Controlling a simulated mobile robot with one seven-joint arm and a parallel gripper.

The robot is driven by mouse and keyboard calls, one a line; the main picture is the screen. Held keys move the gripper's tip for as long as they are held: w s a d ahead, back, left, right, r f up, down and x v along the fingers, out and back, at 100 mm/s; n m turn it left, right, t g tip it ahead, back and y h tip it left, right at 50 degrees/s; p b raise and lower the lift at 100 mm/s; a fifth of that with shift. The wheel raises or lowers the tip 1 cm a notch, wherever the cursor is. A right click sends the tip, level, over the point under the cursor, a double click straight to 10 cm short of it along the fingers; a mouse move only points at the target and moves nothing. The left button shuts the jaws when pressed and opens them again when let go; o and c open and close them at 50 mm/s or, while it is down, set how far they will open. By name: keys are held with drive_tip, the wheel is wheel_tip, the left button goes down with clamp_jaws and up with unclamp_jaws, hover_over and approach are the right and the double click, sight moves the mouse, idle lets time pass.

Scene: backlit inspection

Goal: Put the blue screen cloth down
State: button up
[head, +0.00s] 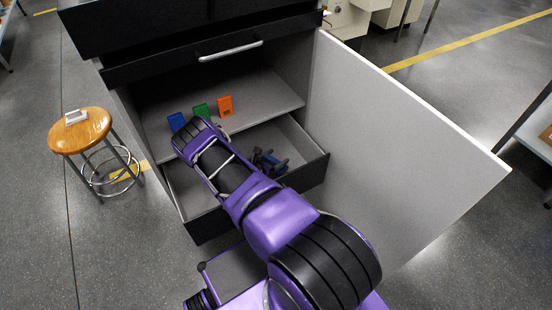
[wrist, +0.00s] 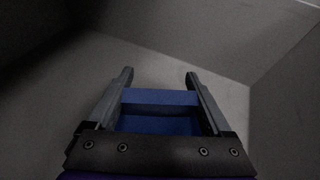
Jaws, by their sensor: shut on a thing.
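My gripper (wrist: 160,82) is shut on the blue screen cloth (wrist: 160,98), which looks like a flat-faced blue block between the two fingers in the wrist view. Grey surfaces meet in a corner beyond it, and I see a gap of grey past the fingertips. In the head view, my purple arm reaches over the open drawer (head: 318,172) of the dark cabinet. A small dark bluish shape shows in the drawer beside the arm; I cannot tell its parts clearly, and the cloth is not distinct there.
Upright blue (head: 177,121), green (head: 201,110) and orange (head: 225,105) pieces stand on the cabinet shelf (head: 262,97) above the drawer. A large open door panel (head: 395,150) stands to the right. A wooden stool (head: 80,137) with a small pale item on it stands left.

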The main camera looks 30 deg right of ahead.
drive_tip(key=shift+f, duration=0.1)
drive_tip(key=shift+f, duration=0.45)
drive_tip(key=o, duration=1.1)
drive_tip(key=shift+r, duration=0.3)
drive_tip(key=shift+r+p+v, duration=0.1)
drive_tip(key=shift+p+v, duration=0.4)
drive_tip(key=shift+v, duration=2.55)
drive_tip(key=shift+r+p+v, duration=0.15)
drive_tip(key=shift+p+v, duration=0.3)
drive_tip(key=shift+v, duration=2.6)
